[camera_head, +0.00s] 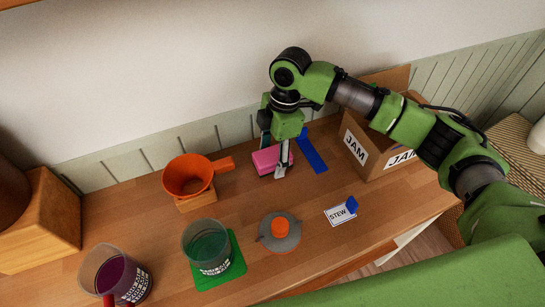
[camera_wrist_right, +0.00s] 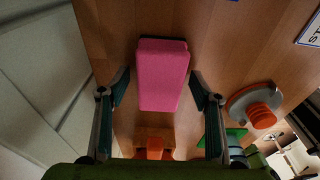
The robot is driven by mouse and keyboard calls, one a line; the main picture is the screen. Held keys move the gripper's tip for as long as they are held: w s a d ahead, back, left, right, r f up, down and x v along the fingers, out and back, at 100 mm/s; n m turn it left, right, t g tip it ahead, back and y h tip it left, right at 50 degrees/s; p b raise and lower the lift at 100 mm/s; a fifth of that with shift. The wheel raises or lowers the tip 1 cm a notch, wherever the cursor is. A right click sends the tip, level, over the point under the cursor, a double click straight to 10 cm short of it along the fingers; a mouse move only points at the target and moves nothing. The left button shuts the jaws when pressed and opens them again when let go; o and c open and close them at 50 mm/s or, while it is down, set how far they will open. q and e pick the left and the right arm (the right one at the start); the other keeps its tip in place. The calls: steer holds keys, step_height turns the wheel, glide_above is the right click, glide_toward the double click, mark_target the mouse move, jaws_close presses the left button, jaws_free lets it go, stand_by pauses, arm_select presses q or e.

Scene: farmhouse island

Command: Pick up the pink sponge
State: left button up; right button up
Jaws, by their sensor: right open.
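The pink sponge (camera_head: 266,160) lies on the wooden counter near the wall, beside a blue strip. My right gripper (camera_head: 277,158) points down over it, with one finger on the near side of the sponge. In the right wrist view the pink sponge (camera_wrist_right: 162,74) lies ahead of and between the two open fingers of my right gripper (camera_wrist_right: 160,92), with a gap on each side. The far finger is partly hidden in the head view. My left gripper is not in view.

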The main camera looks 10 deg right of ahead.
steer(key=c, duration=1)
steer(key=shift+r, duration=0.1)
steer(key=shift+r+b, duration=0.35)
steer(key=shift+r, duration=0.15)
steer(key=s+a+r+b, duration=0.1)
steer(key=s+a+r, duration=0.1)
steer(key=s+r, duration=0.2)
steer(key=s+a+r+b, duration=0.1)
steer(key=s+a+r, duration=0.1)
steer(key=s+r, duration=0.2)
steer(key=s+a+r, duration=0.2)
steer(key=s+r, duration=0.2)
steer(key=shift+s+b, duration=0.4)
steer(key=o, duration=0.3)
steer(key=c, duration=0.4)
